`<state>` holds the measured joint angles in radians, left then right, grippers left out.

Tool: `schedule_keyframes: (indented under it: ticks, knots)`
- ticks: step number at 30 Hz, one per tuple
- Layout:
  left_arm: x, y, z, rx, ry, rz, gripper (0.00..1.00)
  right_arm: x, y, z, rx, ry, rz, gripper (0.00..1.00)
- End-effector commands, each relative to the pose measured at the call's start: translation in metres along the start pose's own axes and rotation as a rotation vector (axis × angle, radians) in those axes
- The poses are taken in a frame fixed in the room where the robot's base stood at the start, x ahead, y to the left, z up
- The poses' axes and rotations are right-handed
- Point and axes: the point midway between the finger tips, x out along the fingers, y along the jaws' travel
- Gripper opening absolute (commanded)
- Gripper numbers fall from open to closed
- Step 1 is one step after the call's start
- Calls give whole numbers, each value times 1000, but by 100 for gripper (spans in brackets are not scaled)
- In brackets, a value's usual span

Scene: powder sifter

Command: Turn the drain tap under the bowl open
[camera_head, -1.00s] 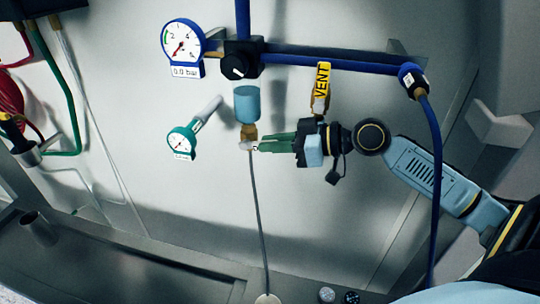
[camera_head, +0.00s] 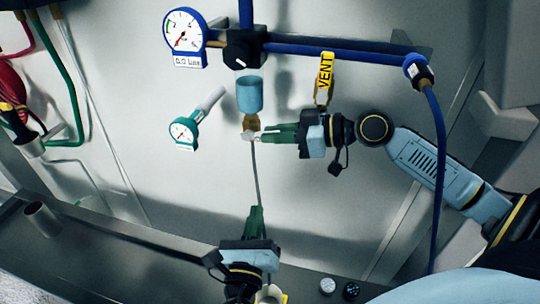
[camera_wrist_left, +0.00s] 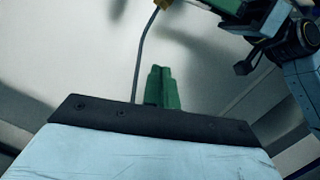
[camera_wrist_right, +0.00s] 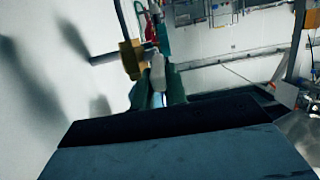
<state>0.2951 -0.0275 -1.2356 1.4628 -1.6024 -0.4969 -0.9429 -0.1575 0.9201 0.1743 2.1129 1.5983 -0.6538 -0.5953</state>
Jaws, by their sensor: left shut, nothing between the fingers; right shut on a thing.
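The light blue bowl (camera_head: 249,93) hangs under the black regulator block. Below it is a brass fitting (camera_head: 251,122), also seen in the right wrist view (camera_wrist_right: 132,57). The small whitish drain tap (camera_head: 247,136) sits at its lower end, and it also shows in the right wrist view (camera_wrist_right: 157,72). My right gripper (camera_head: 262,138) comes from the right, its green fingers shut on the tap and partly hiding it. My left gripper (camera_head: 256,208) points up from below, shut and empty, close to the thin grey drain tube (camera_head: 256,175). The left wrist view shows its closed fingers (camera_wrist_left: 161,70) beside the tube.
A large gauge (camera_head: 184,38) and a small teal gauge (camera_head: 184,132) are left of the bowl. A yellow VENT tag (camera_head: 326,72) hangs above my right gripper. Blue pipe (camera_head: 350,65) runs across the top right. The wall between the bowl and the lower trough is mostly clear.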

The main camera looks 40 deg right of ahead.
Motion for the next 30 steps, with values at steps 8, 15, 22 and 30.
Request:
schedule_keyframes:
  ticks: [8, 15, 22, 30]
  knots:
    - [13, -33, 21, 110, -65, -80, 0, 0, 0, 0, 0, 1, 1, 0]
    - [56, -36, 23, 109, -64, -78, 0, 0, 0, 0, -1, 1, 1, 0]
    - [90, -38, 24, 107, -62, -77, 0, 0, 0, 0, -1, 1, 1, 0]
    - [104, -41, 47, 99, -62, -76, 0, 0, 0, 0, -1, 1, 1, 0]
